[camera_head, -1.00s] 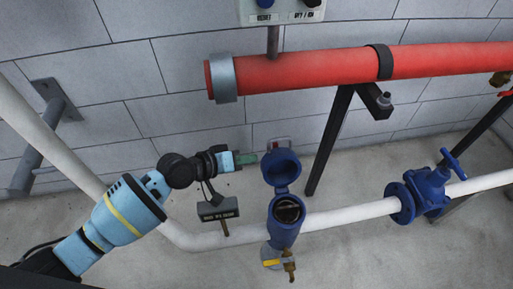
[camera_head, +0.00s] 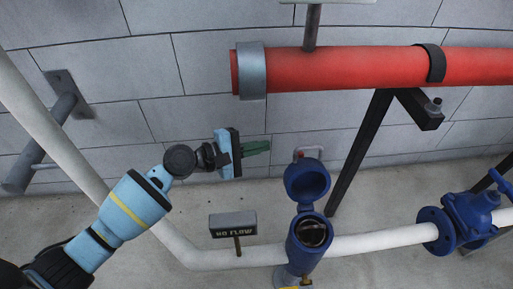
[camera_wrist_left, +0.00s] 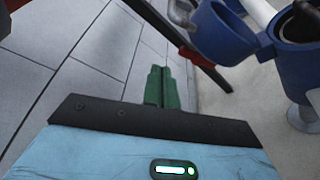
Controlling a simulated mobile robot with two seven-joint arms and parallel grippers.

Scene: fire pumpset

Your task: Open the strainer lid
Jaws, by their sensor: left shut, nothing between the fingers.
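The strainer is a blue body (camera_head: 300,258) on the white pipe. Its round blue lid (camera_head: 307,181) stands swung up, and the dark opening (camera_head: 313,233) of the body shows below it. My left gripper (camera_head: 262,147) is shut and empty, up and to the left of the lid, apart from it. In the left wrist view, the green fingers (camera_wrist_left: 163,88) are together with nothing between them. There the lid (camera_wrist_left: 222,30) and the strainer body (camera_wrist_left: 292,45) are at the upper right. My right gripper is not in view.
A red pipe (camera_head: 345,69) runs along the wall above, on a black support (camera_head: 361,150). A white pipe (camera_head: 380,240) runs through the strainer to a blue valve (camera_head: 465,220). A "NO FLOW" sign (camera_head: 233,224) stands left of the strainer.

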